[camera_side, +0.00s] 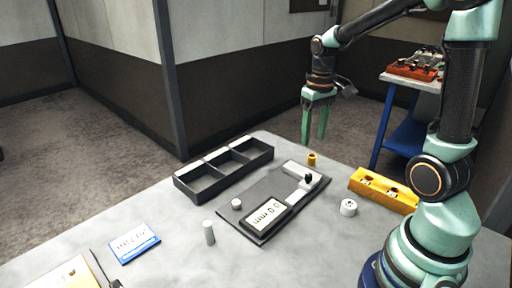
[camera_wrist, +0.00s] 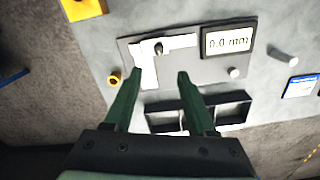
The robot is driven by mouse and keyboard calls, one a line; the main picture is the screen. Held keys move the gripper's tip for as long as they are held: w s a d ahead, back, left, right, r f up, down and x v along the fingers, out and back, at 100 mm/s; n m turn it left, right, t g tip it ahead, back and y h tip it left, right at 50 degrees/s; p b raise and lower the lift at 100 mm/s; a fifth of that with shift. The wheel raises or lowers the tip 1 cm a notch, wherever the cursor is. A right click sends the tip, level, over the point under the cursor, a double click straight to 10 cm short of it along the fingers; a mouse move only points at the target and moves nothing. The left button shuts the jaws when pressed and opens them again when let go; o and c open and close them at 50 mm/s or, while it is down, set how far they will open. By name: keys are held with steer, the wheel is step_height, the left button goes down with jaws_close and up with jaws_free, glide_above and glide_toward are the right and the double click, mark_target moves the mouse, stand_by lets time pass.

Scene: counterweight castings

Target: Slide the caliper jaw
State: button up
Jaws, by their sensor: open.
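The caliper gauge lies on a dark plate (camera_side: 262,190) on the table. Its display (camera_side: 267,216) reads "0.0 mm" and also shows in the wrist view (camera_wrist: 229,40). The white caliper jaw piece (camera_side: 301,174) with a dark knob (camera_side: 308,179) sits at the plate's far end. In the wrist view the white jaw (camera_wrist: 149,62) and black knob (camera_wrist: 159,48) lie ahead of my fingertips. My gripper (camera_side: 318,139) is open and empty, raised above the table's far edge. Its two green fingers (camera_wrist: 161,75) are apart in the wrist view, touching nothing visible.
A black three-compartment tray (camera_side: 190,188) stands behind the plate. A small brass cylinder (camera_side: 311,159), a white round piece (camera_side: 348,208) and a yellow block (camera_side: 388,189) lie to the right. A grey-white cylinder (camera_side: 208,232) and a blue card (camera_side: 134,243) lie in front.

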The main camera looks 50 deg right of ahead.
mark_target(309, 174)
step_height(309, 174, down, 12)
steer(key=shift+d+f, duration=0.15)
steer(key=shift+f, duration=0.05)
stand_by(0.4)
jaws_close()
steer(key=shift+r, duration=0.1)
stand_by(1.3)
